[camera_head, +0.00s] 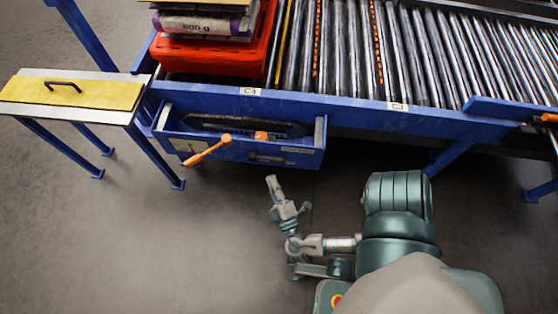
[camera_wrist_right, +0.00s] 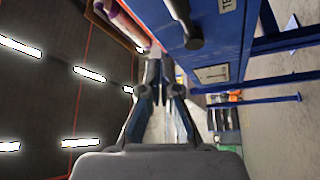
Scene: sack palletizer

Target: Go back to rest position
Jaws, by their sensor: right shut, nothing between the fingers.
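My right gripper (camera_head: 272,182) is in the middle of the head view, in front of the blue conveyor frame and below the blue control box (camera_head: 228,150). Its fingers are together with nothing between them, and a clear gap separates them from the box. In the right wrist view the gripper (camera_wrist_right: 158,58) shows its narrow fingers close together. There the blue box (camera_wrist_right: 222,45) is to the right of the fingertips, with a dark handle (camera_wrist_right: 184,22) on it. My left gripper is not in view.
The roller conveyor (camera_head: 430,60) runs across the back. A red crate (camera_head: 215,60) with sacks stacked on it sits at its left end. An orange lever (camera_head: 207,151) sticks out from the box. A side table (camera_head: 68,92) stands at left. The floor at lower left is clear.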

